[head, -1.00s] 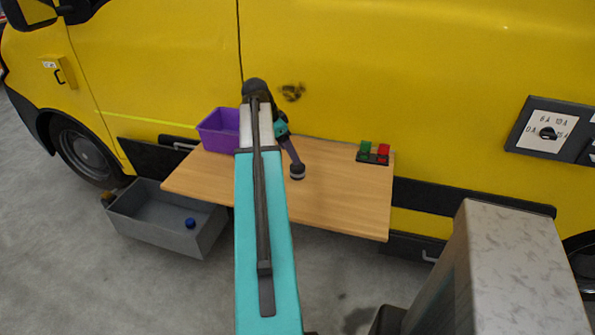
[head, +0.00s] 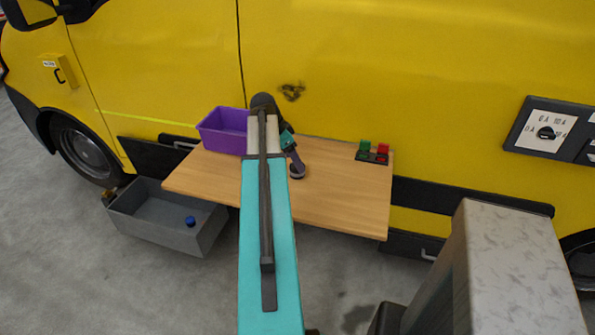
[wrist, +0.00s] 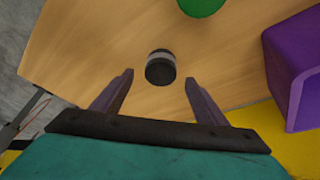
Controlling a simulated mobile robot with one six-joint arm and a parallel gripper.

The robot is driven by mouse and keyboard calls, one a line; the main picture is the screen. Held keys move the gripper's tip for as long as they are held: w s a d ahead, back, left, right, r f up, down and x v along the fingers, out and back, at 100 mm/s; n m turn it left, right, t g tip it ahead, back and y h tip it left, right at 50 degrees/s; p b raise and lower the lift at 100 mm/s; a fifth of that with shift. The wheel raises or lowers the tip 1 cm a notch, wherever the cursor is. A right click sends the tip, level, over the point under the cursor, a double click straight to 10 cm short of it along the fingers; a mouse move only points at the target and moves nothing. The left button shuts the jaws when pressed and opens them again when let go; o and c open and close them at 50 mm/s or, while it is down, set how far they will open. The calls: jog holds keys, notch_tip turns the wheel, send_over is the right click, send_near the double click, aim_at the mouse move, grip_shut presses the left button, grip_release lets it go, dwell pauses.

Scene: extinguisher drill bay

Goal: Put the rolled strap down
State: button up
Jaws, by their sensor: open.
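The rolled strap, a small dark roll with a grey band, sits on the wooden table; it shows in the head view (head: 297,173) and in the wrist view (wrist: 161,68). My gripper (head: 294,160) is just above and behind it in the head view. In the wrist view my gripper (wrist: 159,78) has its two purple fingers spread wide. The strap lies just beyond the fingertips, centred between them, with a gap on both sides. Nothing is held.
A purple bin (head: 222,143) stands on the table's left, also at right in the wrist view (wrist: 293,75). A dark holder with green and red blocks (head: 372,157) is at the table's right. A green round thing (wrist: 203,5) shows beyond the strap. A grey floor crate (head: 155,228) holds a blue ball.

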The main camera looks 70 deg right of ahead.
jog(key=shift+p+x, duration=0.95)
jog(key=shift+x, duration=1.6)
jog(key=c, duration=1.4)
jog(key=shift+r, duration=0.15)
jog(key=shift+w+r+b, duration=0.1)
jog(key=shift+r+b, duration=0.7)
jog(key=shift+r, duration=0.8)
jog(key=a+b, duration=0.1)
jog(key=a, duration=0.4)
jog(key=a+r+b, duration=0.1)
jog(key=a, duration=0.4)
jog(key=a+b, duration=0.1)
jog(key=a, duration=0.5)
jog(key=shift+r, duration=0.3)
